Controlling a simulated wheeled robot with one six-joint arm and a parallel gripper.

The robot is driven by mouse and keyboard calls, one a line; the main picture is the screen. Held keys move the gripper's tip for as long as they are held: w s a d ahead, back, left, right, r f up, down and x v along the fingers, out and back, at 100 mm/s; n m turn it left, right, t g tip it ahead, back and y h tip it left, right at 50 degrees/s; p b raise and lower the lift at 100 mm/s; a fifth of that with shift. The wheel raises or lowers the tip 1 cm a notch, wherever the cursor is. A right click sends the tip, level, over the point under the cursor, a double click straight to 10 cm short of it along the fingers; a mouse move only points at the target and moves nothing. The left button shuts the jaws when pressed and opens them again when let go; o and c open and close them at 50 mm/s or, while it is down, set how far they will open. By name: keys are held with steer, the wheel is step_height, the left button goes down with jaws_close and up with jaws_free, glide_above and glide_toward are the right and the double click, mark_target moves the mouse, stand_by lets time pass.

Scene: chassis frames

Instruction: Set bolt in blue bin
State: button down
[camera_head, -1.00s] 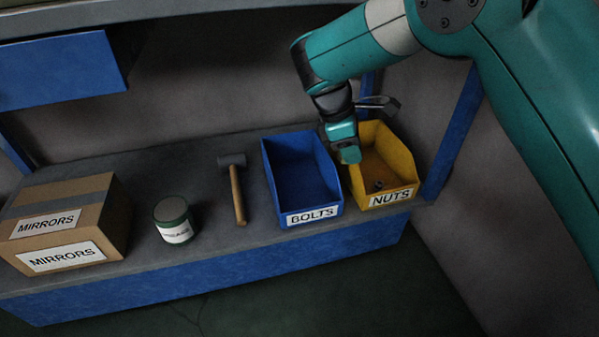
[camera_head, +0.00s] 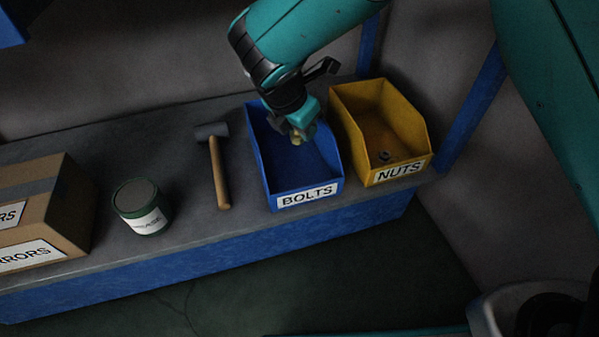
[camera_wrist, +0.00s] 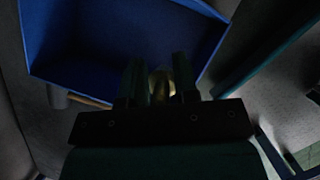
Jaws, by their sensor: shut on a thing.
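The blue bin (camera_head: 308,186), labelled BOLTS, stands on the bench and looks empty inside. My gripper (camera_head: 297,136) is above the back part of the blue bin, pointing down. It is shut on the bolt, a small brass-coloured piece whose tip shows at the fingers (camera_head: 297,141). In the wrist view the bolt (camera_wrist: 158,80) shows as a yellowish shape between the two dark fingers (camera_wrist: 160,82), with the blue bin (camera_wrist: 60,75) beyond them. Most of the bolt is hidden by the fingers.
The yellow NUTS bin (camera_head: 365,165) stands just right of the blue bin, with a small dark nut (camera_head: 384,156) in it. A hammer (camera_head: 219,180), a grease can (camera_head: 140,208) and a cardboard MIRRORS box (camera_head: 72,200) are to the left. A wall is behind.

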mark_target(305, 173)
step_height(305, 173, down, 13)
steer(key=b, duration=0.6)
steer(key=shift+r, duration=0.15)
steer(key=c, duration=0.9)
jaws_free()
steer(key=shift+o, duration=0.2)
